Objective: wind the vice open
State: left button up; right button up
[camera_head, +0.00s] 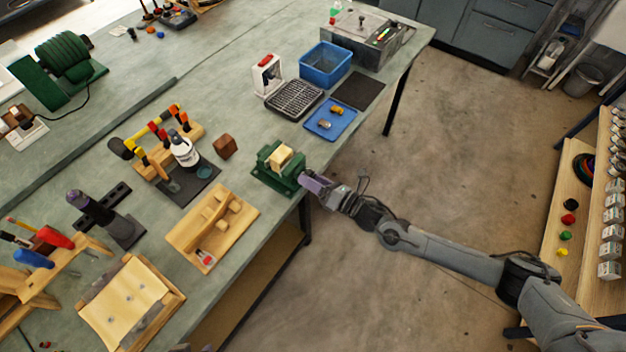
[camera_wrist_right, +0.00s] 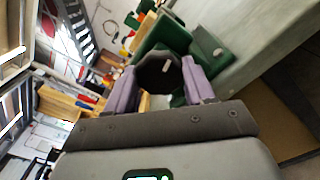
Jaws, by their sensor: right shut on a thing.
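The green vice (camera_head: 267,178) stands at the bench's front edge in the head view, with a pale wooden block (camera_head: 281,156) between its jaws. The vice's green body also shows in the wrist view (camera_wrist_right: 168,38). My right gripper (camera_head: 313,184) is at the vice's front, on the side facing off the bench. In the wrist view its purple fingers (camera_wrist_right: 160,88) are on either side of a dark round handle (camera_wrist_right: 157,73) with a small light mark, and are shut on it. The head view hides the handle behind the gripper. My left gripper is not seen.
A wooden jig (camera_head: 213,228) lies left of the vice, and a small brown block (camera_head: 225,146) stands behind it. A blue tray (camera_head: 330,119) with small parts is to the right. The floor in front of the vice is open around my right arm.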

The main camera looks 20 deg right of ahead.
jog(key=shift+f, duration=0.15)
jog(key=o, duration=0.8)
jog(key=shift+o, duration=1.2)
jog(key=shift+w+a, duration=0.1)
jog(key=shift+w, duration=0.05)
jog(key=v, duration=1.1)
jog(key=shift+p, duration=0.3)
